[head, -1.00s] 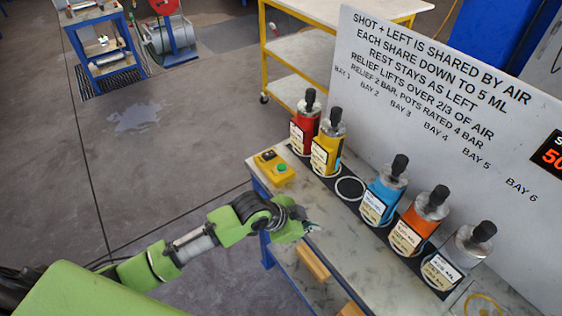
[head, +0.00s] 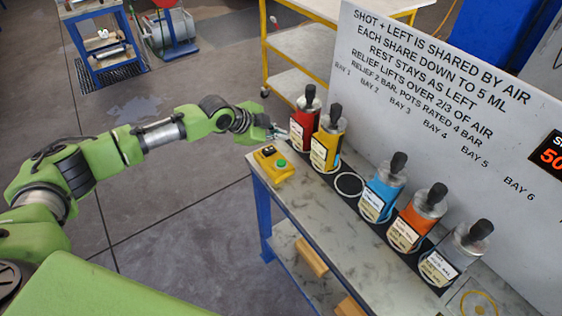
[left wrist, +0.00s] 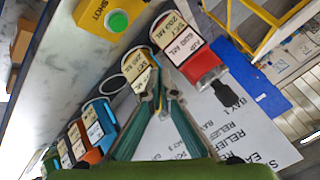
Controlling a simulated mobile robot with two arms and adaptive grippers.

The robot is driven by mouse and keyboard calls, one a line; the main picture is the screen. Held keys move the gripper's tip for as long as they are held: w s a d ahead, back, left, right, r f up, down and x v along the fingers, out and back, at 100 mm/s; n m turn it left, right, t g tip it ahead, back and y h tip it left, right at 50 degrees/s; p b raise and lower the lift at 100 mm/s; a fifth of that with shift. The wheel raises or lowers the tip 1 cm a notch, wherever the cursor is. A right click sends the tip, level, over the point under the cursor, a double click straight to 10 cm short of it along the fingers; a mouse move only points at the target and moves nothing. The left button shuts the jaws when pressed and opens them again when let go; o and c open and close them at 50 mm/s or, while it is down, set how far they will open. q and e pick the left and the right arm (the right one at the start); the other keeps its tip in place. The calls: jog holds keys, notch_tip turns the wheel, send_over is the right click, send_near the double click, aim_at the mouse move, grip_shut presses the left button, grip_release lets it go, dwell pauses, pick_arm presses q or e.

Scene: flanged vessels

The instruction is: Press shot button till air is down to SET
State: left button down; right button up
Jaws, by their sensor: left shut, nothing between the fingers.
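The yellow shot box (head: 268,172) with a green button (head: 281,163) stands at the near left end of the bench. The left wrist view shows the box (left wrist: 88,16), marked SHOT, and its green button (left wrist: 118,21) at the upper left. My left gripper (head: 281,132) is shut and empty, in the air beside the red vessel (head: 301,128), beyond the box and apart from the button. In the left wrist view its fingertips (left wrist: 160,72) overlap the yellow vessel (left wrist: 139,74). Labels there show SET and AIR values in ML, partly too blurred to read. My right gripper is out of view.
Yellow (head: 325,152), blue (head: 380,193), orange (head: 414,223) and grey (head: 447,262) vessels stand in a row on the bench (head: 318,215). An empty ring (head: 350,186) is in the third bay. A white sign board (head: 450,125) stands behind. A red-digit display (head: 553,155) is partly cut off.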

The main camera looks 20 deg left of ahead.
aim_at(280, 163)
pick_arm(q)
jog(key=shift+f, duration=0.2)
notch_tip(280, 163, down, 8)
jog(key=b, duration=0.6)
jog(key=shift+r+b, duration=0.1)
jog(key=shift+b, duration=0.25)
jog(key=shift+f, duration=0.35)
jog(key=shift+f, duration=0.1)
dwell(0.6)
jog(key=shift+f+b, duration=0.3)
jog(key=shift+b, duration=0.05)
